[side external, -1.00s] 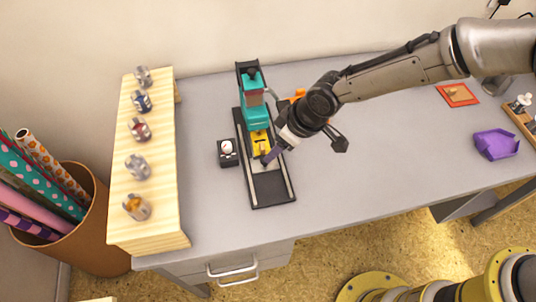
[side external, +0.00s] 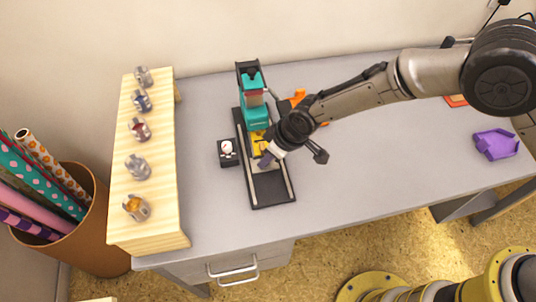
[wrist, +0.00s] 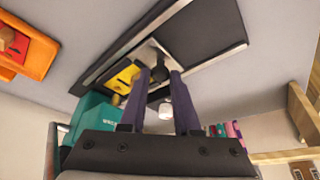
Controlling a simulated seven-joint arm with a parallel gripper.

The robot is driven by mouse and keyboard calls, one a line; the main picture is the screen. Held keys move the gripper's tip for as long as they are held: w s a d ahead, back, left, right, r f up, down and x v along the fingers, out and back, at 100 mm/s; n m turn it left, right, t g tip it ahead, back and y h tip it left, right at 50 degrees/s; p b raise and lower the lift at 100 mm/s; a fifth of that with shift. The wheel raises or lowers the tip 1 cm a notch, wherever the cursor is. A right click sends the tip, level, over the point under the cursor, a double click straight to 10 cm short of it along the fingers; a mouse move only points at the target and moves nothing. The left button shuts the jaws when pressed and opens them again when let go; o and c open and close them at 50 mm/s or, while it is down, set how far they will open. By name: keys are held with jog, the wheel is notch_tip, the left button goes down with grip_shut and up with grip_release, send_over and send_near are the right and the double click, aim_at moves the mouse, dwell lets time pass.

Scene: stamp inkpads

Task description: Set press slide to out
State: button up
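The press (side external: 254,115) is teal with a long black base and pale rails (side external: 270,188); it also shows upside down in the wrist view (wrist: 92,120). Its yellow slide (side external: 259,142) sits by the front of the teal body, partly hidden by my gripper. In the wrist view the yellow slide (wrist: 122,78) has a dark round knob (wrist: 158,73) at its front. My gripper (side external: 265,161) is low over the rails at the slide's front.
A small black box with a white dial (side external: 227,152) stands left of the press. A wooden rack (side external: 150,210) of small jars is farther left. Orange (side external: 299,97) and purple (side external: 494,145) items lie to the right. The desk in front is clear.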

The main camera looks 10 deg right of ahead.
grip_shut()
dwell(1.0)
jog(key=shift+s, duration=0.1)
